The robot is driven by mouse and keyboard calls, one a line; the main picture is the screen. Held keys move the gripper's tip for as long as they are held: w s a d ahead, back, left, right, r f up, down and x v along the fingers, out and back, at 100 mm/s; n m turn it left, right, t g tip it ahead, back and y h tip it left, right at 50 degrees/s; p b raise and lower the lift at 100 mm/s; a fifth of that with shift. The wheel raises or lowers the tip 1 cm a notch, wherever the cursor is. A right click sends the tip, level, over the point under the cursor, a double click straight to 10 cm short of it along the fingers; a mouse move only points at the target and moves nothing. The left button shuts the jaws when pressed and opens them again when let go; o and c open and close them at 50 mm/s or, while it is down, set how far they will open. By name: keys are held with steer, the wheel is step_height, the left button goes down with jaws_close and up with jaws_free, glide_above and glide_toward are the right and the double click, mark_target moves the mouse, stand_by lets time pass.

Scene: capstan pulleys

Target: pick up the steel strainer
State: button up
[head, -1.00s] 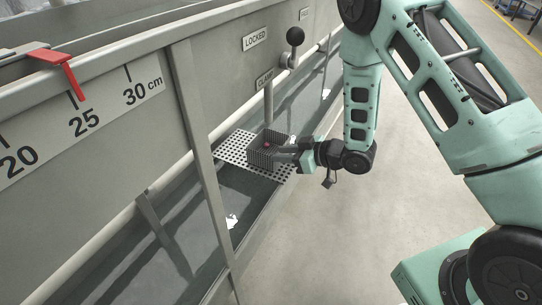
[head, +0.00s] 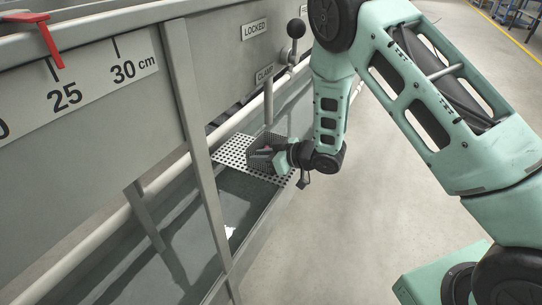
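The steel strainer (head: 258,160) looks like a small dark grey box with ribbed walls. It is at or just above a perforated light metal plate (head: 231,153) in the trough; I cannot tell whether it touches the plate. A small reddish spot shows inside it. My gripper (head: 274,151) comes from the right and reaches the strainer's right side, covering part of it. The fingers are small and partly hidden, so I cannot tell whether they are closed on the strainer.
The grey machine wall carries a ruler (head: 95,80), a red pointer (head: 40,38) and a ball-topped lever (head: 295,30). An upright post (head: 196,140) stands left of the plate. A white scrap (head: 229,231) lies in the trough.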

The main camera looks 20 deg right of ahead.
jaws_close()
steer(key=shift+r, duration=0.15)
